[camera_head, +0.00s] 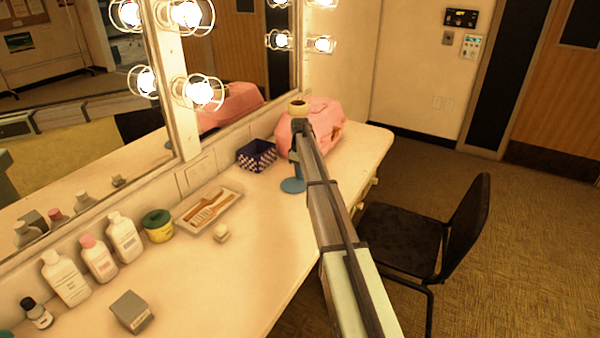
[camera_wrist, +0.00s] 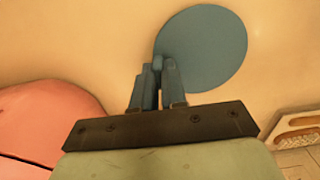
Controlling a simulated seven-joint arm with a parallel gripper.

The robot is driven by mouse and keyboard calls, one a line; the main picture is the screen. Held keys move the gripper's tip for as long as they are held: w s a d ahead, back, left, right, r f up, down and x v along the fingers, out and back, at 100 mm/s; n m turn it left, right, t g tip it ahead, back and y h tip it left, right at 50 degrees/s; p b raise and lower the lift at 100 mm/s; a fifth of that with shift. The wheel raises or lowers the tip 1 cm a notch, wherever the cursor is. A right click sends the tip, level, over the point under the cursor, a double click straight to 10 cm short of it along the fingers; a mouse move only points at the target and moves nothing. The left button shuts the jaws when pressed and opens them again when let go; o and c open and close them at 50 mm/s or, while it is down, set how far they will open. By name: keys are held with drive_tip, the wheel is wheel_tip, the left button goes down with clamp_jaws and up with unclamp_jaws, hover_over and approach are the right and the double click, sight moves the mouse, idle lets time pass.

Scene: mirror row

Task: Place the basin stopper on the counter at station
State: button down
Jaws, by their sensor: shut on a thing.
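The basin stopper is a flat, round, blue-grey disc (camera_head: 292,186). It shows over the counter (camera_head: 262,225), near its right-hand front edge. My gripper (camera_head: 294,168) points down just above it, partly hidden by my own arm. In the wrist view the disc (camera_wrist: 203,47) lies beyond the fingertips, its lower left edge at them. My gripper (camera_wrist: 157,70) is shut on the stopper there, with its fingers close together. I cannot tell whether the disc touches the counter or hangs a little above it.
A pink bag (camera_head: 322,117) and a dark blue patterned basket (camera_head: 256,155) stand behind the gripper. A tray with brushes (camera_head: 208,209), a green-lidded jar (camera_head: 158,226) and several bottles line the mirror side. A grey box (camera_head: 131,311) stands nearer. A black chair (camera_head: 420,235) stands right.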

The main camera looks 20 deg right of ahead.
drive_tip(key=shift+f, duration=0.1)
drive_tip(key=c, duration=1.2)
unclamp_jaws()
drive_tip(key=shift+o, duration=0.2)
wheel_tip(320, 180, up, 12)
